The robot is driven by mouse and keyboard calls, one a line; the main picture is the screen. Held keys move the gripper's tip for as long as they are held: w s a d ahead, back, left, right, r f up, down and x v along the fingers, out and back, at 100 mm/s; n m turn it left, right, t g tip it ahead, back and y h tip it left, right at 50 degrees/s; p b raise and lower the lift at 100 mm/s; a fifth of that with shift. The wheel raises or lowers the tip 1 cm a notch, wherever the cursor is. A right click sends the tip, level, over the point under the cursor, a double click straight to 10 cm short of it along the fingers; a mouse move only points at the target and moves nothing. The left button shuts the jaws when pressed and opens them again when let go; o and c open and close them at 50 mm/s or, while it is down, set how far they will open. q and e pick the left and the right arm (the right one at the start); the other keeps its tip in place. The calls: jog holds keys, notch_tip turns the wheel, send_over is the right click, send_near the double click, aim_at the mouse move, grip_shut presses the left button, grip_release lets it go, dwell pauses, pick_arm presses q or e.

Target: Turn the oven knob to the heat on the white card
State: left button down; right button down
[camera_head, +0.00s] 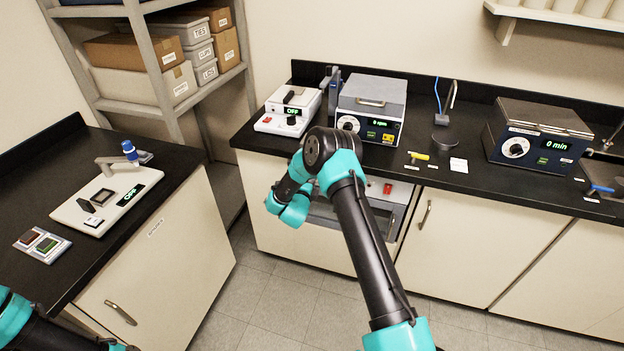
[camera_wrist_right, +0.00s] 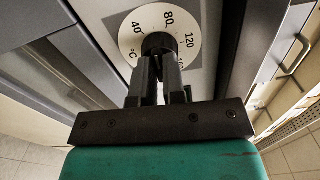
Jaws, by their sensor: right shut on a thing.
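The oven (camera_head: 398,194) sits below the counter, largely hidden behind my right arm in the head view; a red switch (camera_head: 387,188) shows on its front. In the right wrist view the dark oven knob (camera_wrist_right: 160,43) stands in front of a white dial (camera_wrist_right: 183,22) marked 40, 80, 120 and °C; a further mark is partly hidden. My right gripper (camera_wrist_right: 156,62) is shut on the knob. Which mark the knob points to cannot be told. The white card (camera_head: 458,165) lies on the counter; its writing is too small to read. My left gripper is out of view.
On the counter above the oven stand a white device (camera_head: 288,108), a grey-lidded instrument (camera_head: 370,100) and a dark instrument (camera_head: 537,135). A yellow-handled tool (camera_head: 419,156) lies near the card. The left bench holds a white device (camera_head: 105,196). The floor between is clear.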

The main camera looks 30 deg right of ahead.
jog(key=m, duration=1.2)
jog(key=m, duration=0.5)
jog(key=c, duration=1.2)
grip_release()
